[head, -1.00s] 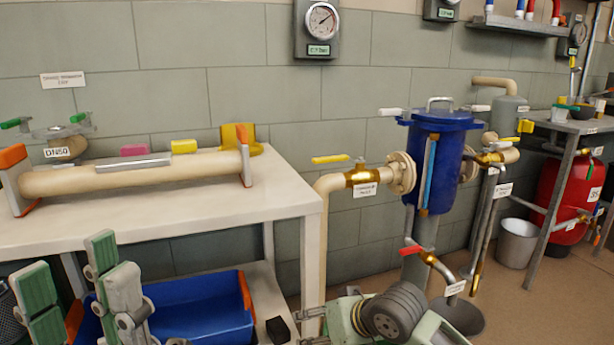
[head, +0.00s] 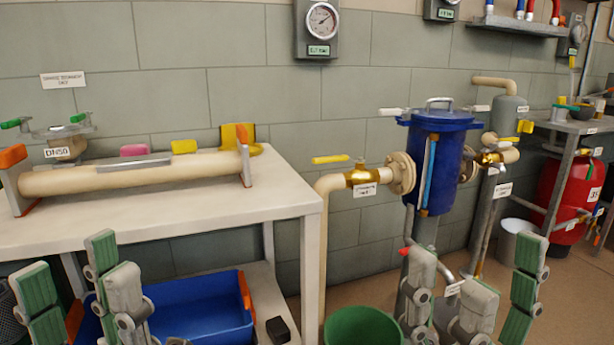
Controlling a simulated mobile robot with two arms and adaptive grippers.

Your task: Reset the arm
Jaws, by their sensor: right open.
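My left gripper (head: 75,290) shows at the lower left, its grey fingers with green pads pointing up. Its fingers are spread apart with nothing between them, in front of the table and the blue bin. My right gripper (head: 480,285) shows at the lower right, fingers up and spread, with nothing seen held. It stands in front of the blue filter vessel's lower pipework and hides most of the red-handled valve there. The wrists of both grippers are cut off by the bottom edge.
A cream table (head: 270,195) carries a long pipe piece (head: 130,178). A blue bin (head: 200,310) sits below. A green bucket (head: 362,330) stands between my grippers. The blue filter vessel (head: 455,150) and yellow-handled valve (head: 360,176) are behind. A red tank (head: 570,190) is at right.

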